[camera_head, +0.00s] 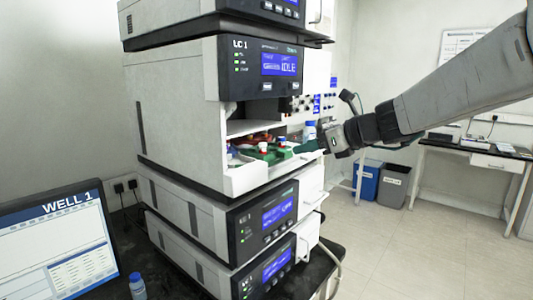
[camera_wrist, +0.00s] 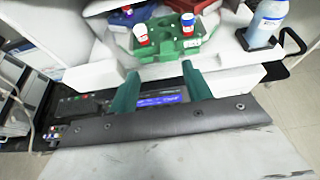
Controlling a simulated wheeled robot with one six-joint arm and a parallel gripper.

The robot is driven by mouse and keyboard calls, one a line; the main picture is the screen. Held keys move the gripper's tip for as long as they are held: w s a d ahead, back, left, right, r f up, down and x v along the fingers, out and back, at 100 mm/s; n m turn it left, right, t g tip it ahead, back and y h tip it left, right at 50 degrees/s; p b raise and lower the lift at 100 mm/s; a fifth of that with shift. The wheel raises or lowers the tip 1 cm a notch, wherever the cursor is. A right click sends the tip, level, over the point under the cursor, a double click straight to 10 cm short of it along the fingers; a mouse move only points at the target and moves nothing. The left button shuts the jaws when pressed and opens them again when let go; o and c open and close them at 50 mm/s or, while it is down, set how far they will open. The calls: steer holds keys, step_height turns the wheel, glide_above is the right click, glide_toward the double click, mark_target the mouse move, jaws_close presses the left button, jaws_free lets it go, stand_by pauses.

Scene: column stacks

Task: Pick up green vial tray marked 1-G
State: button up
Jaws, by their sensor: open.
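The green vial tray (camera_wrist: 166,42) sits in the opened compartment of the LC 1 unit. In the head view the tray (camera_head: 275,156) shows low in the compartment opening. My gripper (camera_wrist: 159,71) has two green fingers spread apart with nothing between them. The fingers are just in front of the tray's near edge, apart from it. In the head view my gripper (camera_head: 308,147) is at the right side of the opening.
A red tray (camera_wrist: 130,15) and a blue tray (camera_wrist: 190,5) sit behind the green one. A blue-capped bottle (camera_wrist: 265,23) stands to the right. White compartment walls (camera_head: 245,179) border the opening. A monitor (camera_head: 60,250) stands at lower left.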

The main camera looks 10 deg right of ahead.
mark_target(289, 152)
steer(key=x, duration=0.4)
steer(key=d+x, duration=0.1)
steer(key=x, duration=0.1)
steer(key=shift+w+f, duration=0.35)
steer(key=shift+w, duration=0.1)
steer(key=shift+w+a+f, duration=0.2)
steer(key=shift+w+a, duration=0.15)
steer(key=shift+w, duration=0.1)
steer(key=c, duration=0.9)
